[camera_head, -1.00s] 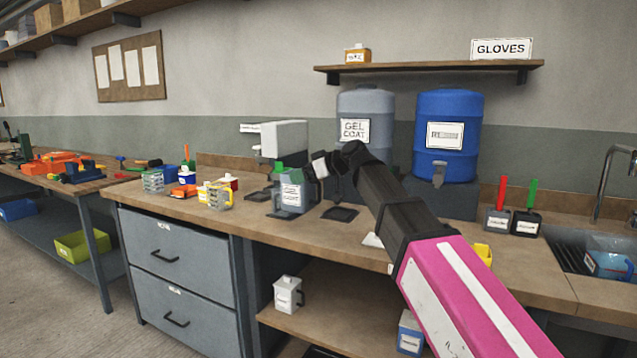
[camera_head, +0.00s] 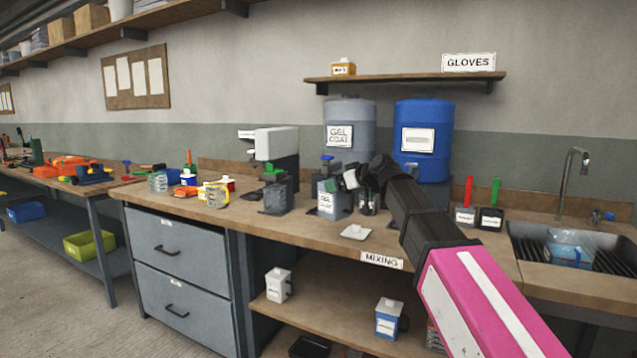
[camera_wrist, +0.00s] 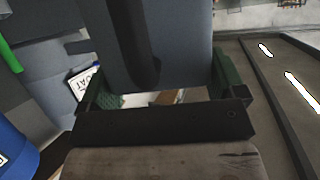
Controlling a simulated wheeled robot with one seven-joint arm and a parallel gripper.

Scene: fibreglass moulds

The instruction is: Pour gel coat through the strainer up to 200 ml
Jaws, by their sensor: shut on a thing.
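My gripper (camera_head: 350,180) is shut on a grey jug (camera_head: 325,208) with a white GEL COAT label, held upright over the bench. Whether it touches the bench is unclear. In the wrist view the grey jug (camera_wrist: 185,45) and its dark handle fill the space between the jaws (camera_wrist: 165,92). The grey GEL COAT drum (camera_head: 350,115) stands behind it. A small blue piece (camera_head: 327,158) shows just above the jug; I cannot tell what it belongs to. A clear measuring jug with a yellow handle (camera_head: 217,197) stands to the left. I cannot make out a strainer.
A white-topped machine (camera_head: 276,143) with a dark green-topped item (camera_head: 272,190) stands left of the jug. A blue drum (camera_head: 423,130) stands behind right. A white square (camera_head: 356,232) lies on the bench front. The sink (camera_head: 535,238) is far right.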

